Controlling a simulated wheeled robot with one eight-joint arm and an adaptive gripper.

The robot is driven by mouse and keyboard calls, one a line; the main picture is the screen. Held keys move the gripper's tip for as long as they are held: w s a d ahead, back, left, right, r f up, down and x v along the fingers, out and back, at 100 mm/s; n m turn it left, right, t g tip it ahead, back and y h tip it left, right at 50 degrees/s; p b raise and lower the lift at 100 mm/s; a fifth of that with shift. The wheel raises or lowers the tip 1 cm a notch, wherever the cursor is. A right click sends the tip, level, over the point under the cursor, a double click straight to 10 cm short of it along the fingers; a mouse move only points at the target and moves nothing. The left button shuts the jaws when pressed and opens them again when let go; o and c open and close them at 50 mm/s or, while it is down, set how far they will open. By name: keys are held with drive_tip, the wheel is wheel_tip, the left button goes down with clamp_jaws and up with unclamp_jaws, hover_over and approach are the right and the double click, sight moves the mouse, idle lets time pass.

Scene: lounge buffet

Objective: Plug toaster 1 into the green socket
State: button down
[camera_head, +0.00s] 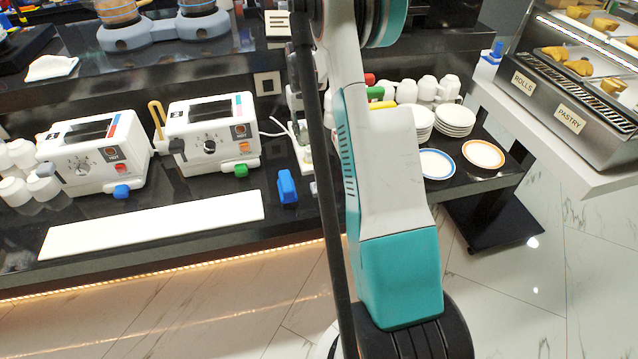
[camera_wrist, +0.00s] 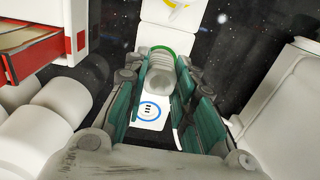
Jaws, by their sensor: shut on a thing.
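Two white toasters stand on the dark counter in the head view, a left toaster (camera_head: 95,158) and a right toaster (camera_head: 212,132); I cannot read which is toaster 1. A white cable runs from behind the right toaster towards a white socket strip (camera_head: 304,158), partly hidden by my arm. In the wrist view my gripper (camera_wrist: 162,108) is shut on a pale ribbed plug (camera_wrist: 160,73). The green-ringed socket (camera_wrist: 184,50) lies directly beyond the plug, its middle hidden. The blue-ringed socket (camera_wrist: 149,111) is nearer and uncovered. I cannot tell whether the plug is seated.
White mugs (camera_wrist: 58,103) and a red-edged box (camera_wrist: 45,40) are close on the left in the wrist view. A white body (camera_wrist: 285,105) is close on the right. A blue block (camera_head: 287,187) and a white board (camera_head: 155,224) lie at the counter's front.

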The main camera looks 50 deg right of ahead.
sight(303, 129)
drive_tip(key=shift+f+b, duration=0.3)
drive_tip(key=shift+f, duration=0.2)
drive_tip(key=c, duration=1.2)
unclamp_jaws()
drive_tip(key=shift+c, duration=0.2)
drive_tip(key=shift+r, duration=0.1)
drive_tip(key=c, duration=0.3)
drive_tip(key=shift+r+p, duration=2.05)
drive_tip(key=shift+r, duration=1.45)
